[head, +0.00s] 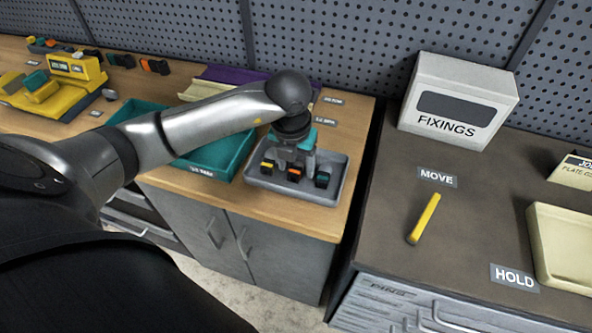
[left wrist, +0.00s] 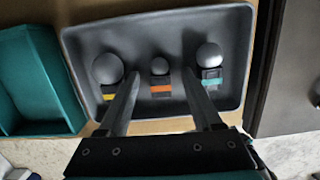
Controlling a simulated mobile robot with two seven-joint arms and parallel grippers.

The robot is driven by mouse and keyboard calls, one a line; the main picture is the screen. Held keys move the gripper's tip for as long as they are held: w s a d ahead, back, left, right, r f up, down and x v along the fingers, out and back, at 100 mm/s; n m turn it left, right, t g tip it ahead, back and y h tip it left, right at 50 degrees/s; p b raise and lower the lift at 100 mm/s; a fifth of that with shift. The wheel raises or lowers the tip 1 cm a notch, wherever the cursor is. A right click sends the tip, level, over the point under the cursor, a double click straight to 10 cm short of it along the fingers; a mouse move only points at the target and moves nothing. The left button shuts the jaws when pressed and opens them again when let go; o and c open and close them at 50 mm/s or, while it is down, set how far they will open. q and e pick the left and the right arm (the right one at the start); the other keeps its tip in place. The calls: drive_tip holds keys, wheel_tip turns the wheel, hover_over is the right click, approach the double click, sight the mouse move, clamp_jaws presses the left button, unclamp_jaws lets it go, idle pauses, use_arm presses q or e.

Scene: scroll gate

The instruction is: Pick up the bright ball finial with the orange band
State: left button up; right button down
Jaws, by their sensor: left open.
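The finial with the orange band (left wrist: 160,89) stands in the middle of a row of three in a grey tray (left wrist: 230,22). Its ball (left wrist: 160,66) is grey and looks smaller than the other two. It also shows in the head view (head: 294,173), partly under my gripper. A finial with a yellow band (left wrist: 107,70) is to its left and one with a teal band (left wrist: 210,60) to its right. My left gripper (left wrist: 161,74) is open and empty, pointing down, with one finger on each side of the orange-banded finial in the picture. Whether the fingers touch it cannot be told.
A teal bin (head: 225,162) stands left of the tray, close to it. A gap separates this wooden bench from the dark bench at right, which has a FIXINGS box (head: 455,100), a yellow bar (head: 424,218) and a cream tray (head: 540,235).

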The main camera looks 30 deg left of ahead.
use_arm(q)
drive_tip(key=shift+c, duration=0.3)
clamp_jaws()
idle(0.3)
